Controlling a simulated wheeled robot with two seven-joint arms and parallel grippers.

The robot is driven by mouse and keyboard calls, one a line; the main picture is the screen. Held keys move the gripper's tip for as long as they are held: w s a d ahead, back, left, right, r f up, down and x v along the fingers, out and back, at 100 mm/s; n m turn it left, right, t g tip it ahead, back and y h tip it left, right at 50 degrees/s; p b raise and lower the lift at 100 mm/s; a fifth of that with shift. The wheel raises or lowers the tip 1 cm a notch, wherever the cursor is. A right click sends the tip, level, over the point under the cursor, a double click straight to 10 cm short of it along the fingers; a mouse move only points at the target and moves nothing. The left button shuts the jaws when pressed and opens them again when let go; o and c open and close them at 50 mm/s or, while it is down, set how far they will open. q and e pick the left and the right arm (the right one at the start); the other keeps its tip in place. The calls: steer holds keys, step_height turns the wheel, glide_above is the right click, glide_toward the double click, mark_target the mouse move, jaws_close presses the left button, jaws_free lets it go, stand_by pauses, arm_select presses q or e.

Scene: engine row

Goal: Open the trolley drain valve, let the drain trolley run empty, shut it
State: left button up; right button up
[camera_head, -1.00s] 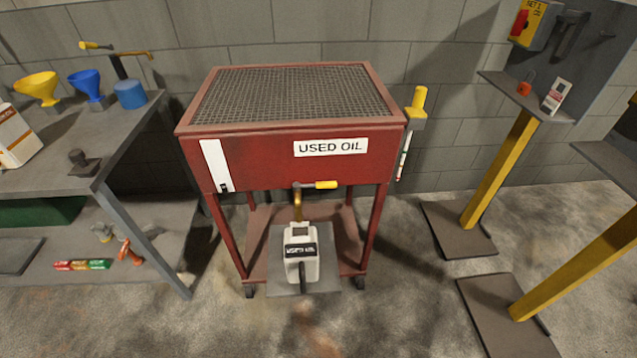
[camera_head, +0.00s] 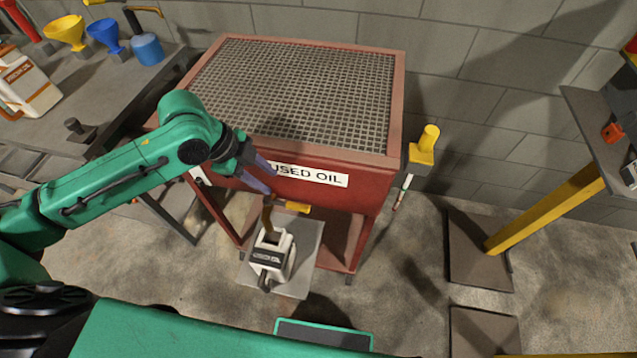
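The red drain trolley (camera_head: 372,205) has a mesh top and a USED OIL label, partly covered by my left gripper. Its brass drain valve (camera_head: 267,217) is on the front, with the yellow handle (camera_head: 293,207) pointing right, crosswise to the spout. A white USED OIL jug (camera_head: 270,255) stands below the spout. My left gripper (camera_head: 273,184) is just above and left of the handle, fingers apart and empty, with no clear contact. My arm hides most of the trolley's white level strip; its lower end (camera_head: 200,176) shows. My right gripper is out of view.
A workbench (camera_head: 95,85) with funnels, a blue tub (camera_head: 147,48) and a white jug (camera_head: 28,82) stands at left. A yellow-topped tool (camera_head: 424,148) is on the trolley's right side. A yellow-legged stand (camera_head: 545,210) is at right, with open floor between.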

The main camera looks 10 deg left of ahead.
arm_select(q)
steer(key=d, duration=0.1)
glide_toward(298, 206)
steer(key=f, duration=0.1)
steer(key=x, duration=0.7)
steer(key=shift+w+d, duration=0.15)
steer(key=shift+d, duration=0.2)
steer(key=shift+a+f, duration=0.1)
steer(key=shift+f, duration=0.2)
jaws_close()
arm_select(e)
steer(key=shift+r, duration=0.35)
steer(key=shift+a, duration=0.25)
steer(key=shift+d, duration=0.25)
